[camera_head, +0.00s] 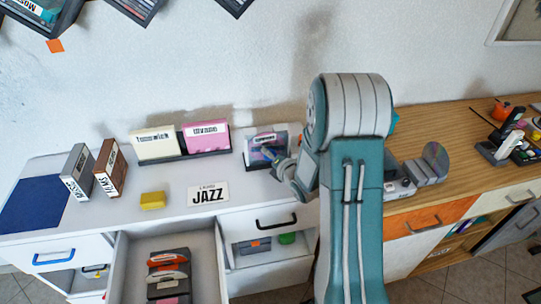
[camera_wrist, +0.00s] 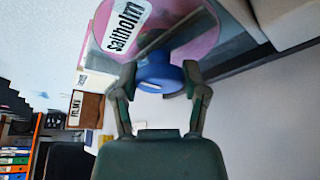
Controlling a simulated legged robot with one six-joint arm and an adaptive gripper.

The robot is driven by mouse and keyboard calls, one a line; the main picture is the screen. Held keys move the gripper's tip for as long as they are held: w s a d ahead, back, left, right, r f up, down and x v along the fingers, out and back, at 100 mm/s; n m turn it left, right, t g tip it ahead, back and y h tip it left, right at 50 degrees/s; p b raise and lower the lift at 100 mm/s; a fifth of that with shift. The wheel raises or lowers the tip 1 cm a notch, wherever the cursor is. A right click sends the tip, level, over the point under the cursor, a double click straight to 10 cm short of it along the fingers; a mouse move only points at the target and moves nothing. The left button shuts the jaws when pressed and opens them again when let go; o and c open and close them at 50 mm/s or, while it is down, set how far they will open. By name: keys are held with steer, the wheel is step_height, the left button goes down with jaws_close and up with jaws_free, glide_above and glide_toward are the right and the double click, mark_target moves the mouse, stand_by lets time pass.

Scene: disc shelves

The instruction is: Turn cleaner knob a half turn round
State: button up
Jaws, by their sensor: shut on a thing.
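The cleaner (camera_head: 252,160) stands on the white counter against the wall, with a pink disc upright in it. The disc (camera_wrist: 180,22) has a white label reading "Saltholm" in the wrist view. The blue cleaner knob (camera_wrist: 160,77) sits in front of the disc. My gripper (camera_wrist: 161,72) is shut on the knob, one finger on each side of it. In the head view my gripper (camera_head: 276,160) reaches the cleaner from the right and hides part of it.
A "JAZZ" card (camera_head: 208,194) and a yellow block (camera_head: 152,200) lie on the white counter (camera_head: 120,215). Boxes and sleeves stand left of the cleaner. An open drawer (camera_head: 122,262) juts out below. A wooden counter (camera_head: 425,125) with devices is right of my arm.

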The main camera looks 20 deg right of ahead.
steer(key=m, duration=0.1)
steer(key=m+t+y, duration=0.1)
steer(key=m, duration=0.2)
steer(key=shift+f+m+t+y, duration=0.25)
steer(key=shift+m+t+y, duration=0.05)
steer(key=shift+m, duration=0.1)
steer(key=m+t, duration=0.2)
steer(key=m, duration=0.2)
steer(key=shift+f+m, duration=0.15)
steer(key=shift+m, duration=0.25)
steer(key=o, duration=1)
steer(key=shift+o, duration=0.7)
steer(key=shift+d, duration=0.1)
